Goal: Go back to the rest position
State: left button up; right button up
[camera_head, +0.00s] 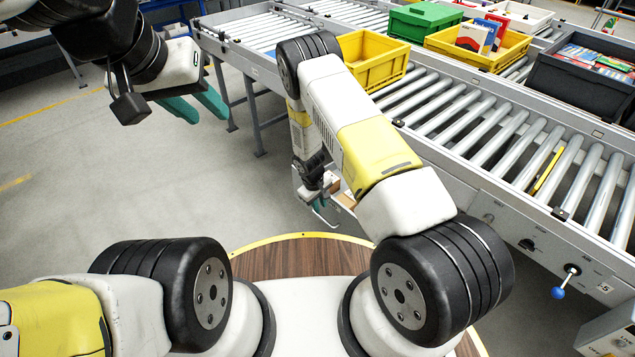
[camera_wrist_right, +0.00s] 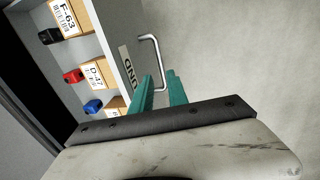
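My left gripper (camera_head: 196,105) hangs in the air at the upper left of the head view. Its teal fingers are apart, with nothing between them. My right gripper is low beside the conveyor, partly hidden by my right arm in the head view. In the right wrist view its teal fingers (camera_wrist_right: 159,82) are a little apart. A metal bar handle (camera_wrist_right: 155,50) on a grey panel (camera_wrist_right: 122,35) shows at and between the fingertips. I cannot tell whether they touch it.
Shelves behind the panel hold labelled boxes (camera_wrist_right: 67,20) and small black, red and blue items. A roller conveyor (camera_head: 470,120) runs along the right, carrying a yellow bin (camera_head: 372,62), a green crate (camera_head: 425,22) and a black crate (camera_head: 580,88). Grey floor (camera_head: 120,190) at left is clear.

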dwell(0.4)
jog(key=s+d+r+m+t+y, duration=0.1)
jog(key=d+r+m, duration=0.1)
jog(key=r, duration=1.6)
jog(key=d+r+m+t+y, duration=0.1)
jog(key=d+r+m, duration=0.15)
jog(key=r, duration=1.55)
jog(key=s+d+r+m+t+y, duration=0.1)
jog(key=s+d+r, duration=0.1)
jog(key=s+r, duration=0.8)
jog(key=s+d+r+m+t+y, duration=0.1)
jog(key=s+d+r, duration=0.1)
jog(key=s+r, duration=0.7)
jog(key=s, duration=0.6)
jog(key=shift+s+r+m+t, duration=0.2)
jog(key=shift+r+m+t, duration=0.15)
jog(key=shift+t, duration=0.05)
dwell(1.1)
